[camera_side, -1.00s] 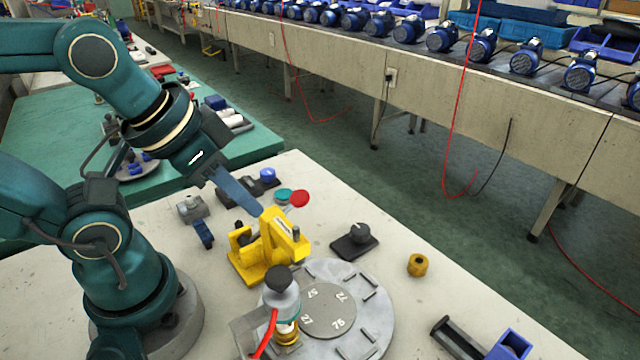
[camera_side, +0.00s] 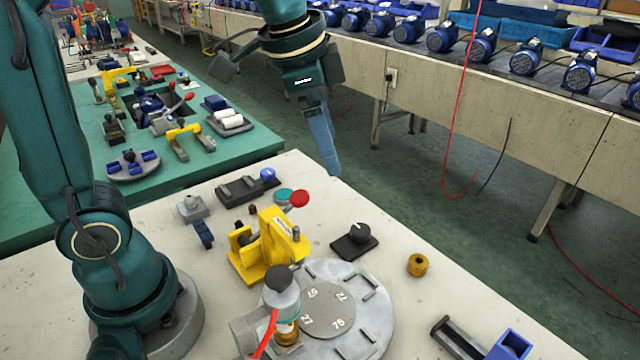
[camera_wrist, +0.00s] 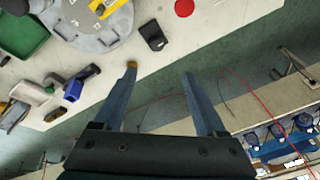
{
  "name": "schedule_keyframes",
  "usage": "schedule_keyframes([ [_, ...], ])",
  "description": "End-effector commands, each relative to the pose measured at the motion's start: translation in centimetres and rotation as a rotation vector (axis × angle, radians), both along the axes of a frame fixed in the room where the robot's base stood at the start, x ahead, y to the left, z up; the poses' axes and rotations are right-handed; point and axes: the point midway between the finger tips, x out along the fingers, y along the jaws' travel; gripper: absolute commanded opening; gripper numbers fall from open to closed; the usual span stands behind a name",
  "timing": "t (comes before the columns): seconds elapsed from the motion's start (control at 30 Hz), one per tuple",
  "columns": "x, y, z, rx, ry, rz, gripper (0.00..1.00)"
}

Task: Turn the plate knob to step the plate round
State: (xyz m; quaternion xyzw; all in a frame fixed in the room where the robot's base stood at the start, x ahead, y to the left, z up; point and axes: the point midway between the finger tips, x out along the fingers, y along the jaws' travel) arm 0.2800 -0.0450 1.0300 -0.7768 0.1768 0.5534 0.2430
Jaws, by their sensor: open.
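The plate knob is most likely the black round knob (camera_side: 359,233) with a white pointer line, on a dark square base right of the yellow fixture. It also shows in the wrist view as a small dark block (camera_wrist: 152,35). The round grey plate (camera_side: 378,312) with numbers on its centre disc lies in front of it; its rim shows in the wrist view (camera_wrist: 95,42). My gripper (camera_side: 333,168) hangs in the air above and behind the knob, not touching it. In the wrist view my gripper (camera_wrist: 158,75) has its two fingers wide apart with nothing between them.
A yellow clamp fixture (camera_side: 268,245) with a red ball handle (camera_side: 299,198) stands left of the knob. A brass nut (camera_side: 417,265) lies to its right. A grey cylinder unit (camera_side: 283,300) with a red hose stands at the plate's left edge.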

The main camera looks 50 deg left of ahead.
Motion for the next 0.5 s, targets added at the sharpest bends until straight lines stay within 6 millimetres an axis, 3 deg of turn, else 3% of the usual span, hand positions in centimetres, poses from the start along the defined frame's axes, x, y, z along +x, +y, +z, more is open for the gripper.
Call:
schedule_keyframes([
  [0.1,2.8,-0.2,-2.0,0.021,0.07,-0.071,0.73],
  [0.3,6.3,-0.6,-6.6,0.04,0.183,-0.159,0.73],
  [0.5,7.5,-0.9,-11.1,0.038,0.278,-0.174,0.73],
])
